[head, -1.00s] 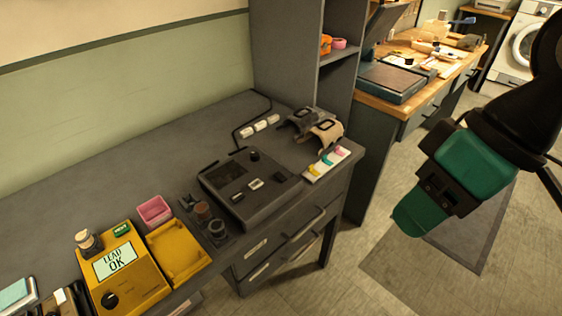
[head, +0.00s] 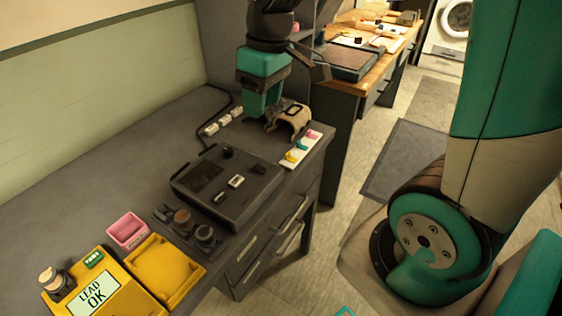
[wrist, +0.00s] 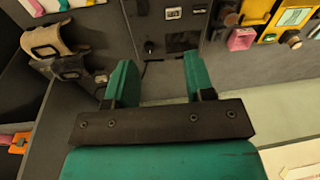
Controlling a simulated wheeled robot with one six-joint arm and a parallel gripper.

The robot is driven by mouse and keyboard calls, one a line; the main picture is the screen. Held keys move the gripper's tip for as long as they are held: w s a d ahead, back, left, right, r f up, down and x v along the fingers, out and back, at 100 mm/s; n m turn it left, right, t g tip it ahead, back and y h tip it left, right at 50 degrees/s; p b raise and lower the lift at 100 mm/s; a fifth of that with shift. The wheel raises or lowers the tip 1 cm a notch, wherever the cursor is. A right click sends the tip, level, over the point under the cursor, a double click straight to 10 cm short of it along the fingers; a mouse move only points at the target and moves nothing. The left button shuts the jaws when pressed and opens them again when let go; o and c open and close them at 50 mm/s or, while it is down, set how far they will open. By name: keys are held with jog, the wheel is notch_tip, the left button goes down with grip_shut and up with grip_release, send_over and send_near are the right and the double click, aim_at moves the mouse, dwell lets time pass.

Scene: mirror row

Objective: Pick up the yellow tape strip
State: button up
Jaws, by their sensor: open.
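The yellow tape strip (head: 291,157) lies at the near end of a white card (head: 313,138) on the dark desk's right end. A teal strip (head: 303,145) and a pink strip (head: 311,133) lie farther along the card. In the wrist view, part of the card shows at the top left, with a small yellow patch (wrist: 63,5) cut by the top edge. My gripper (head: 259,112) is above the desk's back right, left of and behind the card. Its green fingers (wrist: 153,82) are apart, with nothing between them.
A tan cuff-shaped stand (head: 289,118) is close to my gripper; a grey one (wrist: 68,67) is beside it. A black device (head: 228,184) lies left of the card. A shelf unit (head: 222,45) stands behind. A yellow tester (head: 92,285) is at front left.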

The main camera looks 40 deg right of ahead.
jog(key=w+d+f+m+h, duration=0.1)
jog(key=w+d+f, duration=0.15)
jog(key=d, duration=0.25)
jog(key=w+d+f, duration=0.2)
jog(key=w+d, duration=0.1)
jog(key=d, duration=0.2)
jog(key=b, duration=0.1)
send_over(289, 153)
jog(key=shift+g, duration=0.3)
notch_tip(289, 153, down, 11)
jog(key=shift+a+f, duration=0.15)
jog(key=shift+f, duration=3.15)
jog(key=shift+c, duration=0.5)
grip_shut()
